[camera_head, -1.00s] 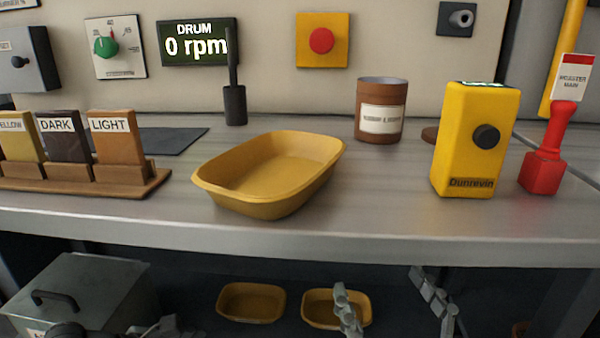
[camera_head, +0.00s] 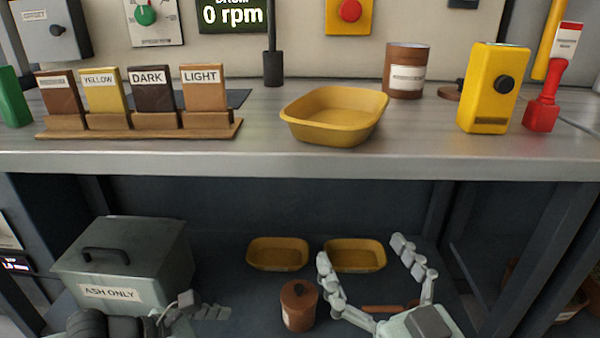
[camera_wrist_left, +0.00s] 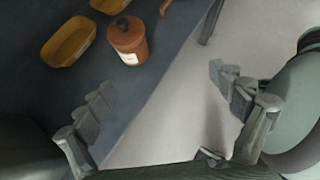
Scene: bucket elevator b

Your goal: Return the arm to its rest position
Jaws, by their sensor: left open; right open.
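My right gripper (camera_head: 360,250) is open and empty, low in the head view. Its fingers point up in the picture, in front of the lower shelf, and overlap one of the small yellow trays there. My left gripper (camera_head: 208,312) shows only in part at the bottom of the head view, in front of the ash box. In the left wrist view my left gripper (camera_wrist_left: 158,92) is open, with nothing between its fingers. Beyond its fingers are the shelf edge and pale floor.
The grey worktop (camera_head: 300,158) holds a yellow tray (camera_head: 335,105), a rack of labelled blocks (camera_head: 140,130), a yellow box (camera_head: 488,95) and a red-handled tool (camera_head: 545,105). Below stand an ash box (camera_head: 125,265), a brown lidded canister (camera_head: 298,308) and small yellow trays (camera_head: 277,252).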

